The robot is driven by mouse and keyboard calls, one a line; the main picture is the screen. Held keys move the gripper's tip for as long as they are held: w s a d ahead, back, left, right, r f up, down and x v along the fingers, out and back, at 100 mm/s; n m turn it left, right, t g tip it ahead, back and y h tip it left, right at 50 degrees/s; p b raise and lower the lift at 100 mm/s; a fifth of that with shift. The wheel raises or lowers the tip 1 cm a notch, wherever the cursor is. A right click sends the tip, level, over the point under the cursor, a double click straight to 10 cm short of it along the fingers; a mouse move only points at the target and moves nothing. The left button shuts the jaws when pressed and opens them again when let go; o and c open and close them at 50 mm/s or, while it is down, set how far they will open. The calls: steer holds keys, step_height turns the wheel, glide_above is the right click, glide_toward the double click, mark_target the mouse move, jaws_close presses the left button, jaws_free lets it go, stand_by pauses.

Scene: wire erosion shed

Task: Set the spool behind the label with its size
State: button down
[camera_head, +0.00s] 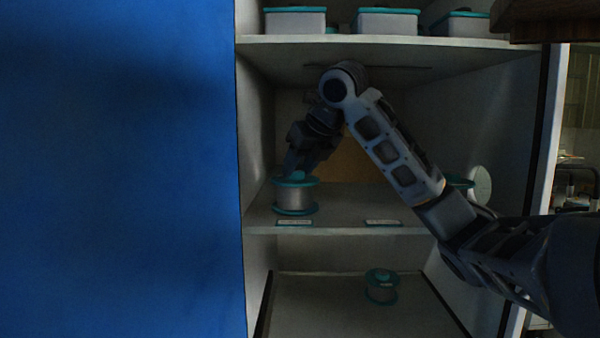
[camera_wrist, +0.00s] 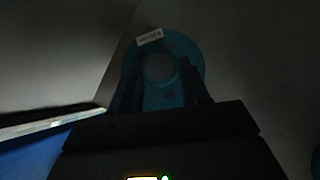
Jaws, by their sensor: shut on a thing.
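A spool (camera_head: 295,196) with teal flanges and a pale wound middle is upright at the left of the middle shelf, directly behind the left label (camera_head: 294,222). Its lower flange looks to be on or very close to the shelf. My gripper (camera_head: 293,173) reaches down from above and is shut on the spool's top. In the wrist view the spool's teal flange (camera_wrist: 188,50) shows between and beyond my fingers, with a small white sticker on it. A second label (camera_head: 383,222) is on the shelf edge to the right, with bare shelf behind it. The print on the labels is too small to read.
Another spool (camera_head: 381,287) stands on the lower shelf. A partly hidden teal-rimmed thing and a white disc (camera_head: 481,184) are at the right, behind my arm. Lidded boxes (camera_head: 387,21) stand on the upper shelf. A blue panel (camera_head: 120,170) closes the left side.

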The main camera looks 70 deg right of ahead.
steer(key=shift+r, duration=0.1)
steer(key=c, duration=0.5)
jaws_free()
steer(key=shift+f, duration=0.25)
steer(key=shift+c, duration=0.2)
steer(key=shift+r, duration=0.3)
steer(key=p+v, duration=0.3)
steer(key=v, duration=0.4)
steer(key=shift+s+p, duration=0.2)
steer(key=shift+p, duration=0.15)
steer(key=shift+a, duration=0.1)
